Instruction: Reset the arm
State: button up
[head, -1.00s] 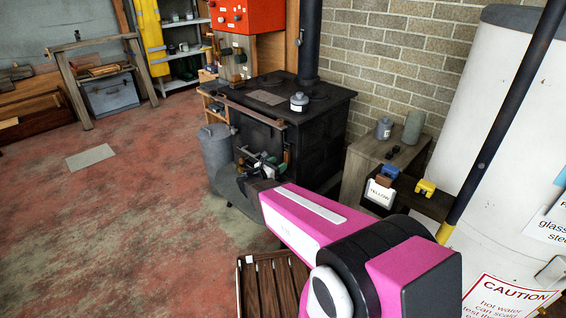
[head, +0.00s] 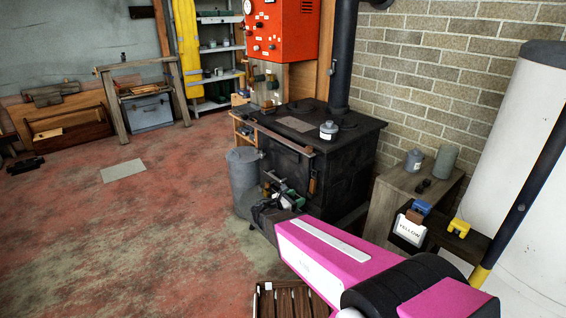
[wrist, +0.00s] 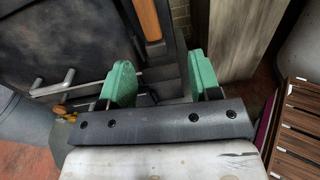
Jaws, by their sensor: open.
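My gripper (wrist: 160,85) shows in the wrist view with its two green fingers spread apart and nothing between them. In the head view my gripper (head: 284,197) is at the end of my magenta arm, in front of the black stove (head: 335,160). It is low, near the stove's front side. The exact gap between the fingers and the stove is hard to tell.
A grey bucket (head: 244,170) stands left of the stove. A wooden cabinet (head: 392,205) and a white tank (head: 525,130) are at the right. A slatted wooden crate (head: 268,300) is on the floor below my arm.

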jog(key=s+d+f+m+g+y, duration=0.4)
jog(key=s+d+m+g+y, duration=0.45)
jog(key=m, duration=0.65)
jog(key=s+r+m+g+y, duration=0.1)
jog(key=s+r+m+y, duration=0.1)
jog(key=s+m+y, duration=0.3)
jog(key=shift+s+a+m+y, duration=0.3)
jog(key=shift+s+m+y, duration=0.15)
jog(key=shift+m, duration=1.65)
